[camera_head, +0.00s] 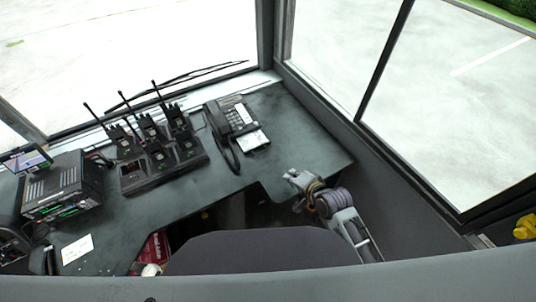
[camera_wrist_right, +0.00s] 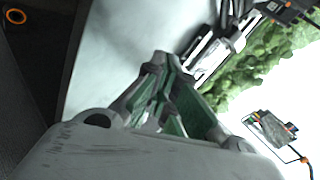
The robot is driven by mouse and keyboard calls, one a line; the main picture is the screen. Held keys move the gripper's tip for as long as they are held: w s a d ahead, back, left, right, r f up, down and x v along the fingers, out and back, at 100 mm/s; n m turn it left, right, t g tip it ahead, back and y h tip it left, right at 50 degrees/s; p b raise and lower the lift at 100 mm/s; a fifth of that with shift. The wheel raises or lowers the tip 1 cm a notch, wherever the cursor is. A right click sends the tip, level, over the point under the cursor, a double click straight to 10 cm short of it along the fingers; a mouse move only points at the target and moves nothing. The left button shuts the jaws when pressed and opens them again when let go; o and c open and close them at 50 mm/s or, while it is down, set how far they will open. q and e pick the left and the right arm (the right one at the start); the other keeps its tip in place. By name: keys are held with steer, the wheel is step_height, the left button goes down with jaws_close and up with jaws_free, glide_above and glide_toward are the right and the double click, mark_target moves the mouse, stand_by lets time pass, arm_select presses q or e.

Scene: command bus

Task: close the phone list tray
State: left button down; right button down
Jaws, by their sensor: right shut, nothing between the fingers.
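A black desk phone (camera_head: 231,118) with its handset along its left side stands on the desk's back right part. The phone list tray (camera_head: 252,140) shows as a white-topped flat piece sticking out at the phone's front edge. My right gripper (camera_head: 290,175) is shut and empty, to the right of and nearer than the tray, apart from it. In the right wrist view, the gripper's fingers (camera_wrist_right: 163,82) are close together with nothing held. Dark and white parts beyond them may be the phone, but I cannot tell. My left gripper is not in view.
The dark desk (camera_head: 310,148) is clear between the gripper and phone. A charger rack (camera_head: 160,168) with several upright radios stands left of the phone. A radio unit (camera_head: 62,185) and a white paper (camera_head: 77,249) are farther left. A seat back (camera_head: 250,250) fills the front.

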mark_target(268, 159)
steer(key=w+a+m, duration=0.1)
steer(key=w+a+r+m+t, duration=0.1)
steer(key=m, duration=0.1)
steer(key=shift+r+y, duration=0.1)
steer(key=shift+y, duration=0.3)
steer(key=shift+x, duration=4.75)
steer(key=shift+w+a+f, duration=0.15)
steer(key=shift+w+a, duration=0.15)
steer(key=shift+w, duration=0.3)
steer(key=shift+w+a+f, duration=0.15)
steer(key=shift+w+a, duration=0.1)
steer(key=shift+w, duration=0.35)
steer(key=shift+w+a+f, duration=0.15)
steer(key=shift+w+a, duration=0.15)
steer(key=shift+w, duration=0.25)
steer(key=shift+w+a, duration=0.1)
steer(key=shift+w, duration=0.05)
steer(key=shift+w, duration=0.1)
steer(key=shift+w+a+f+b, duration=0.15)
steer(key=shift+w+a, duration=0.6)
steer(key=shift+w, duration=0.75)
steer(key=shift+w+a+r+b, duration=0.1)
steer(key=shift+w+a+b, duration=0.2)
steer(key=shift+w+a, duration=0.85)
steer(key=shift+w+a+f+b, duration=0.1)
steer(key=shift+w+a+b, duration=0.2)
steer(key=shift+w, duration=1.55)
steer(key=shift+s, duration=0.15)
